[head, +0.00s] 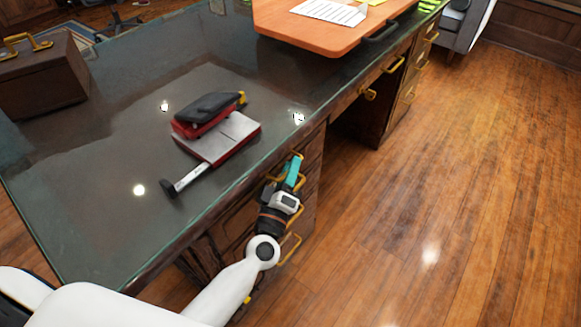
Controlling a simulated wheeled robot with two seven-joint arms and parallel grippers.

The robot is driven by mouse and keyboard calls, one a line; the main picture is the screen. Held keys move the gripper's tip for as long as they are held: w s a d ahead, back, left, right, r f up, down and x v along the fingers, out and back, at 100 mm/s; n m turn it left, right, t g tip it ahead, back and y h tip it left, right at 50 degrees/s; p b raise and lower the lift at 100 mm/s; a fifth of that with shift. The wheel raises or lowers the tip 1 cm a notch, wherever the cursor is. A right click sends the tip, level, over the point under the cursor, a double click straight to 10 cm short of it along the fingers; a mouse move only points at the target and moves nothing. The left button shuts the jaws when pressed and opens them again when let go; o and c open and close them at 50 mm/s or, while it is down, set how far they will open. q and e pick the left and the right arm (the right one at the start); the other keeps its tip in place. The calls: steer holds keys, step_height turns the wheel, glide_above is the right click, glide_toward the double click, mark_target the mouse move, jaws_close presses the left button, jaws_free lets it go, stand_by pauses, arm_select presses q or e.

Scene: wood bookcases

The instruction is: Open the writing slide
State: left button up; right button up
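A dark wood desk with a glass-like top (90,190) fills the left and middle. I cannot tell for sure which part is the writing slide. A brass handle (297,157) shows on the desk's near pedestal, just under the top edge. My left gripper (292,172), with teal fingers, is right at this handle and partly hides it. I cannot tell whether the fingers are closed around it or only beside it. The front panel behind my gripper is partly hidden. My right gripper is not in view.
An orange-brown board (320,32) with papers and a dark handle lies on the far desktop. A red and grey device (222,135) and a brown box (40,82) with a brass handle stand on the top. More brass handles (395,64) stick out farther along. Wood floor (430,200) at right is clear.

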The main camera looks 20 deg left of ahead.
arm_select(q)
steer(key=shift+w, duration=0.3)
jaws_close()
